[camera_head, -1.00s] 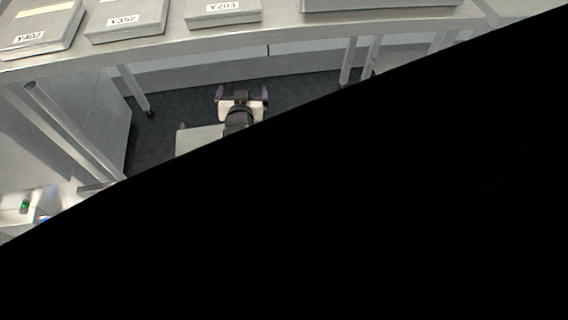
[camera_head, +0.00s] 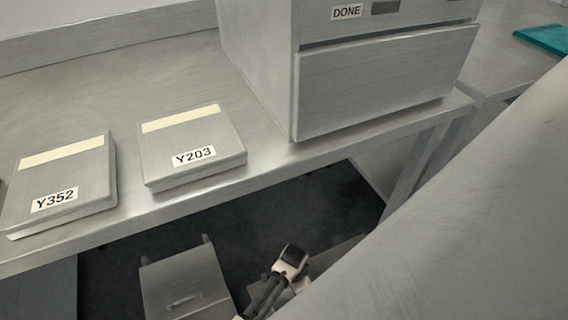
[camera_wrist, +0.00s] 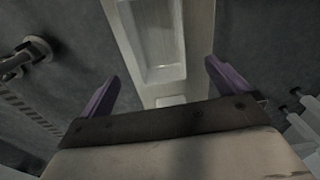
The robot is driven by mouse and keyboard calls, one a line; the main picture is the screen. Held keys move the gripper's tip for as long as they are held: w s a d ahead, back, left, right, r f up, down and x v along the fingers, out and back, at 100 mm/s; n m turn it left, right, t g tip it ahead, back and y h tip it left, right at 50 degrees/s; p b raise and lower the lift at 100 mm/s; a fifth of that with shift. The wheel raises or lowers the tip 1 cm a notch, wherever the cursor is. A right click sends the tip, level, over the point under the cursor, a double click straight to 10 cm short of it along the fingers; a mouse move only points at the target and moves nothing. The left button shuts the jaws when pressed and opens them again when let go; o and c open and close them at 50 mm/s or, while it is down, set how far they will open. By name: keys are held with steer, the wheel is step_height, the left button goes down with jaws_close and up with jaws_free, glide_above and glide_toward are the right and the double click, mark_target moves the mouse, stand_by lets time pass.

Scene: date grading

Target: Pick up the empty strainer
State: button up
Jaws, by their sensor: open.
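No strainer can be made out in either view. My gripper (camera_wrist: 163,68) shows in the wrist view with its two purple fingers wide apart and nothing between them. Beyond the fingers is a pale panel with a rectangular recess (camera_wrist: 160,45); I cannot tell what it is. In the head view the gripper's fingers are not visible.
A metal bench (camera_head: 70,95) holds flat grey boxes labelled Y352 (camera_head: 62,205) and Y203 (camera_head: 205,158). A large metal cabinet marked DONE (camera_head: 385,85) stands right of them. A teal object (camera_head: 545,38) lies far right. A grey drawer unit (camera_head: 180,275) is below the bench.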

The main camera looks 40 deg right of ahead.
steer(key=shift+m, duration=0.3)
step_height(320, 180, down, 14)
steer(key=b, duration=1.2)
steer(key=shift+s+f+b, duration=0.15)
steer(key=shift+b, duration=0.15)
steer(key=c, duration=0.8)
steer(key=shift+r, duration=0.2)
